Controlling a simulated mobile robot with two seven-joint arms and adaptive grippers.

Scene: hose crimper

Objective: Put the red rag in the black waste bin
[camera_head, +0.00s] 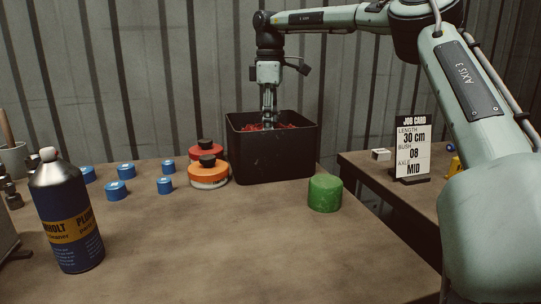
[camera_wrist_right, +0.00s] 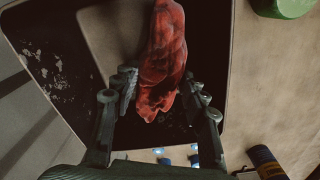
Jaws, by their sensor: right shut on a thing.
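The black waste bin (camera_head: 275,158) stands open on the table near its back edge. My right gripper (camera_head: 268,122) points down into the bin's mouth, its fingertips partly hidden by the front wall. The red rag (camera_head: 287,126) shows as a crumpled strip at the bin's rim level. In the right wrist view the rag (camera_wrist_right: 164,50) lies between the fingers of my right gripper (camera_wrist_right: 158,88), which is shut on it, with the dark bin around it. My left gripper is not in view.
A green cylinder (camera_head: 325,193) stands right of the bin. Orange (camera_head: 209,172) and red (camera_head: 206,150) round containers stand left of it, with several blue caps (camera_head: 116,191). A dark blue bottle (camera_head: 67,212) is at front left. The front middle table is clear.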

